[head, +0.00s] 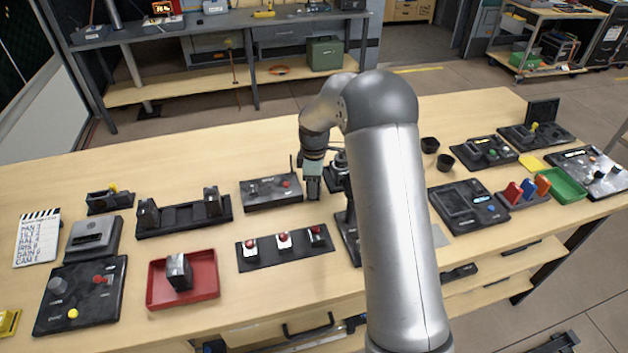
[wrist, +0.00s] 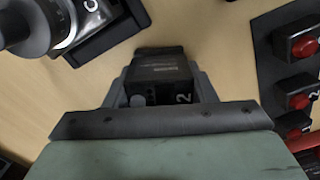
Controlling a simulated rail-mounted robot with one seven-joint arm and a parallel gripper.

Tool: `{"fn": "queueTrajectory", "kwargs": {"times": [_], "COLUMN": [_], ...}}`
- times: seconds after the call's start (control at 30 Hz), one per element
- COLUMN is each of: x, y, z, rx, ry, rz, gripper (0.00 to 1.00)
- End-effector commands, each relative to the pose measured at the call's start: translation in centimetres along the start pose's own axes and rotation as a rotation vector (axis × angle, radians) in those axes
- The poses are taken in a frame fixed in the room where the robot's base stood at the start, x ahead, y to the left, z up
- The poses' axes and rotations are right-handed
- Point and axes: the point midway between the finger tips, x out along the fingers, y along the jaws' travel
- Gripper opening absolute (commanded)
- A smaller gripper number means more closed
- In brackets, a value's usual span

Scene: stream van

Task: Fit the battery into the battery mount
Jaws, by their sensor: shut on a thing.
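My gripper (head: 313,190) is shut on a dark block-shaped battery (wrist: 160,72), which carries a white "2" and a round grey spot in the wrist view. The gripper is above the middle of the table, right of the black box with a red knob. In the head view the battery is hard to tell from the dark fingers. Another dark battery (head: 180,272) stands in a red tray (head: 212,291). Two similar blocks (head: 148,213) (head: 211,201) stand at the ends of a long black base (head: 180,229). I cannot tell which thing is the battery mount; my arm hides part of the table.
The black box with an antenna (head: 262,192) is left of my gripper. A strip with red buttons (head: 285,253) is nearer the front. A camera-like device (wrist: 28,25) is close by in the wrist view. Bare wood lies between the red tray and the button strip.

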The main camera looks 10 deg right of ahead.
Motion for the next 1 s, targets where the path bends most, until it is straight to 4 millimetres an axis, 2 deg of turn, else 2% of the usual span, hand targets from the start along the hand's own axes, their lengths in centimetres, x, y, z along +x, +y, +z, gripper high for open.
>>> {"fn": "queueTrajectory", "kwargs": {"times": [0.27,0.3,0.33,0.37,0.6,0.77,1.0], "x": [0.4,0.3,0.3,0.3,0.2,-0.8,-5.5], "y": [0.0,0.0,0.0,0.0,0.0,0.1,0.1], "z": [0.0,0.0,0.0,0.0,0.0,0.0,0.0], "rx": [0.001,0.001,0.001,0.001,0.001,0.001,0.002], "ry": [0.001,0.000,0.000,0.000,0.000,0.001,0.002], "rz": [0.001,0.000,0.000,0.000,0.000,0.002,0.006], "gripper": [0.15,0.62,0.70,0.73,0.73,0.73,0.73]}}
